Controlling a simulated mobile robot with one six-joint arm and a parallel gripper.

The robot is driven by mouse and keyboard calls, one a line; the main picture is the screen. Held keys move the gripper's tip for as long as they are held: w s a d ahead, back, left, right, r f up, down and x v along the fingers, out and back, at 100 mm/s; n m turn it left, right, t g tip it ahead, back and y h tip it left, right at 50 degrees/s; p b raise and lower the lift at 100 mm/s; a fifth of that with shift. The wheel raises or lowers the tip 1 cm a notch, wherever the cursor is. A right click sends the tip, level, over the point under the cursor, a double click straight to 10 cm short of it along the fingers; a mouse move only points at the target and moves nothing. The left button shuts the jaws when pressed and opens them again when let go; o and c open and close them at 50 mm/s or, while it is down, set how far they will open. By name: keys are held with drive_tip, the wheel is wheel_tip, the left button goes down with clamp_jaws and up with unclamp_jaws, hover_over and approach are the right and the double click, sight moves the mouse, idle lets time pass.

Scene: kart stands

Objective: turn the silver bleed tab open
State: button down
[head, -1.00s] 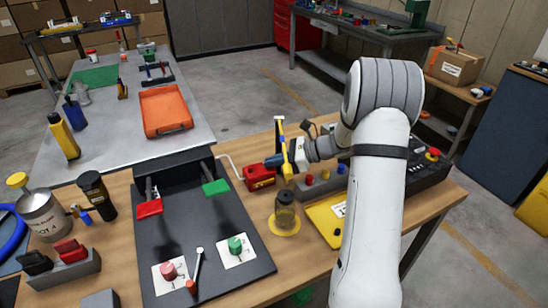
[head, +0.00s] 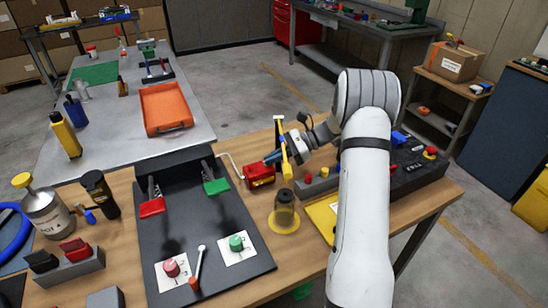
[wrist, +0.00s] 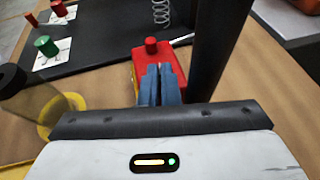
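I cannot make out a silver bleed tab for certain. A thin pale silvery piece (wrist: 182,39) sticks out beside the red box (wrist: 165,68) in the wrist view; I cannot tell whether it is the tab or the pale hose. The red box has a round red knob (wrist: 151,45) on top, and it also shows in the head view (head: 260,178). My gripper (wrist: 159,68) has blue fingers close together, with nothing seen between them. The tips overlap the box in the wrist view; contact is unclear. In the head view my gripper (head: 270,158) is just above the box.
A capped jar (head: 284,212) on a yellow disc stands in front of the gripper. A black panel (head: 200,235) with levers and knobs lies to the left. A control console (head: 412,170) is at the right. A dark upright bar (wrist: 212,45) rises close right of the fingers.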

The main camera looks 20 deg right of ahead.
drive_tip(key=shift+s, duration=0.1)
drive_tip(key=c, duration=1.6)
unclamp_jaws()
drive_tip(key=shift+r, duration=0.1)
drive_tip(key=shift+t, duration=0.3)
